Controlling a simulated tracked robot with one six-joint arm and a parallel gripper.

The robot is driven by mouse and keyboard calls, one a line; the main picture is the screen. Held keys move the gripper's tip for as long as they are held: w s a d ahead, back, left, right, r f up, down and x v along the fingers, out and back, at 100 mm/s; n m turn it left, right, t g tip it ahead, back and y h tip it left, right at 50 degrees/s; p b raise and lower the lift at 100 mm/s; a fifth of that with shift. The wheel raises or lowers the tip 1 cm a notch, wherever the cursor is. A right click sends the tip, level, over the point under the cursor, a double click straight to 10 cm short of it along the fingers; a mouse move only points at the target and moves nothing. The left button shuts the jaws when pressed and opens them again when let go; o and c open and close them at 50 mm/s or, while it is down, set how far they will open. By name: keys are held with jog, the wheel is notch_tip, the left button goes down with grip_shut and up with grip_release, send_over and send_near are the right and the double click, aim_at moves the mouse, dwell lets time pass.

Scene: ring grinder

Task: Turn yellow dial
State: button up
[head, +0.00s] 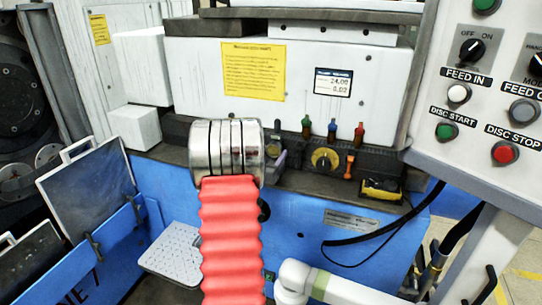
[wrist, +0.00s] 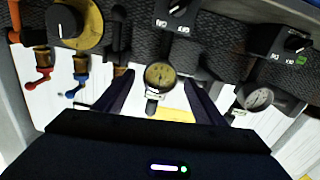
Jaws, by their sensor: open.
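The yellow dial (head: 325,159), a yellow disc with a knob, sits on the dark front strip of the machine, below the coloured levers. In the wrist view, which looks upside down against the head view, the yellow dial (wrist: 88,27) with its black knob is at upper left. My gripper (wrist: 159,77) is open, its dark fingers apart on either side of a small round gauge (wrist: 160,75). The dial lies outside the fingers, to their left in the wrist view. In the head view the gripper is not clearly seen; the metal cylinder covers that area.
Red and blue levers (wrist: 76,85) are beside the dial, with an orange handle (head: 348,167) close by. A second gauge (wrist: 254,97) and black knobs (wrist: 178,6) line the strip. The metal cylinder (head: 226,150) with red bellows (head: 231,240) stands in front. A button panel (head: 490,100) is at right.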

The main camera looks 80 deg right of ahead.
jog(key=shift+c, duration=0.6)
jog(key=c, duration=0.9)
jog(key=shift+d, duration=0.1)
jog(key=shift+c, duration=0.3)
